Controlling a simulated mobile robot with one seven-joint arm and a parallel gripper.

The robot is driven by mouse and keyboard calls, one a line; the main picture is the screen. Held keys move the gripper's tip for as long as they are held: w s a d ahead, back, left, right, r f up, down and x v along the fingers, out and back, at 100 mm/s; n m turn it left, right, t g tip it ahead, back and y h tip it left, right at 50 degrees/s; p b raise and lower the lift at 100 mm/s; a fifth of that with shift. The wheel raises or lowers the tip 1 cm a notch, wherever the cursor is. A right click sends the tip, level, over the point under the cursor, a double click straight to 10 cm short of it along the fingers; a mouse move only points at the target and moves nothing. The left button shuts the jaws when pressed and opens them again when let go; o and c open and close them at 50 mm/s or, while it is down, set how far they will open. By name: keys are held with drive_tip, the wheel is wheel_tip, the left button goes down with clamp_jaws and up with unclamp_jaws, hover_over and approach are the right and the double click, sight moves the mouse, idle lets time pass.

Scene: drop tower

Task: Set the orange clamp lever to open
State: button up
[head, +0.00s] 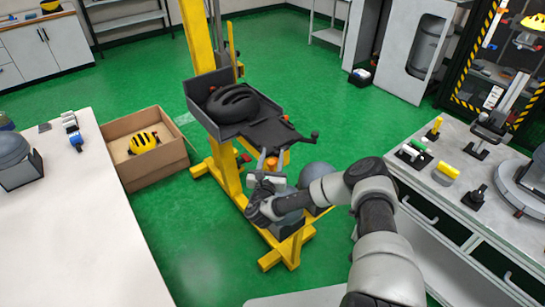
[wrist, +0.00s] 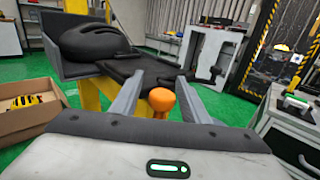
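The orange clamp lever shows as a round orange knob (wrist: 162,99) in the wrist view, just below the dark carriage plate of the drop tower. In the head view a small orange part (head: 271,163) shows at my fingers, partly hidden by my gripper. My gripper (wrist: 158,80) is open, with one finger on each side of the knob and a visible gap on both sides. In the head view my gripper (head: 271,158) is at the front edge of the carriage. The lever's arm and pivot are hidden, so its setting cannot be told.
A black helmet (head: 232,103) lies on the carriage tray (head: 205,85) of the yellow tower (head: 196,35). A black handle (head: 314,135) sticks out at right. A cardboard box (head: 157,180) with a yellow helmet stands left. Benches flank both sides; green floor lies between.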

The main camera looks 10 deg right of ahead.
drive_tip(key=v, duration=1.7)
drive_tip(key=shift+s, duration=0.15)
drive_tip(key=shift+a, duration=0.15)
